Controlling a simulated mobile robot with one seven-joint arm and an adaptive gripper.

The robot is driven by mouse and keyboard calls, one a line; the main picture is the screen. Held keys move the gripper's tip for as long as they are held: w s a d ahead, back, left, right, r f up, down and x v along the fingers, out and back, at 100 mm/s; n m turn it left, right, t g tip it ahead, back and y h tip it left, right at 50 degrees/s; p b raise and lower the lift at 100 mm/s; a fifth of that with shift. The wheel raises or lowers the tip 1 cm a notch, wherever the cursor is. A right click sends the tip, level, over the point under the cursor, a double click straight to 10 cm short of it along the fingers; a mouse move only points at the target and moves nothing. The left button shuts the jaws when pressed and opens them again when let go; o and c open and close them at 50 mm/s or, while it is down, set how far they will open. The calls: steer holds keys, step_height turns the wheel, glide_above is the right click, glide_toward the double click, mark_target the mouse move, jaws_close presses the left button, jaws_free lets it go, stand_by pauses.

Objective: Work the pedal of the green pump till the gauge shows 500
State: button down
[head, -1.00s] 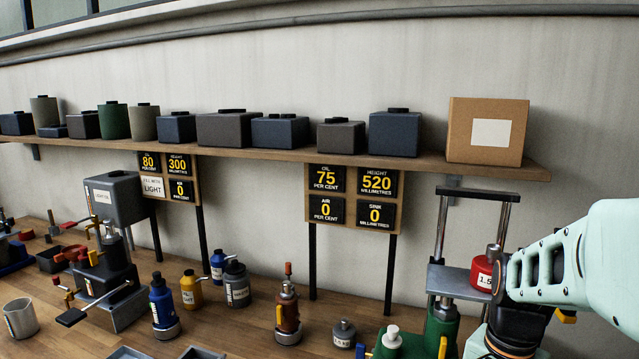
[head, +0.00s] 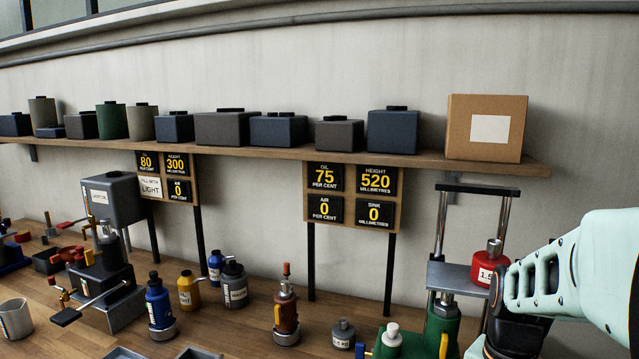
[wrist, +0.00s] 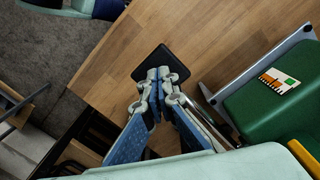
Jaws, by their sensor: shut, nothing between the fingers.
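The green pump (head: 442,330) stands on the bench at the lower right in the head view, partly hidden by my arm. Its green body (wrist: 262,118) also fills the right of the wrist view. A black pedal pad (wrist: 172,58) lies beside it near the bench edge. My gripper (wrist: 158,74) is shut and empty, with its fingertips over the pad; I cannot tell whether they touch it. The right-hand gauge board (head: 351,197) reads oil 75, height 520, air 0 and sink 0. A red 1.5 weight (head: 487,264) sits on the pump's grey platform (head: 450,278).
A left-hand board (head: 165,178) shows oil 80, height 300 and air 0. A brown bottle-shaped jack (head: 286,312), a small grey weight (head: 342,333) and several bottles stand on the bench left of the pump. A shelf with boxes runs above. Grey floor (wrist: 60,60) lies beyond the bench edge.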

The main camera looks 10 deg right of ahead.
step_height(320, 180, down, 7)
steer(key=w+b, duration=0.1)
steer(key=b, duration=0.4)
steer(key=shift+d, duration=0.25)
steer(key=shift+f+b, duration=0.25)
steer(key=shift+b, duration=0.1)
steer(key=shift+w+d+f+b, duration=0.1)
steer(key=shift+w+f+b, duration=0.1)
steer(key=shift+f+b, duration=0.5)
steer(key=shift+r, duration=0.1)
stand_by(1.0)
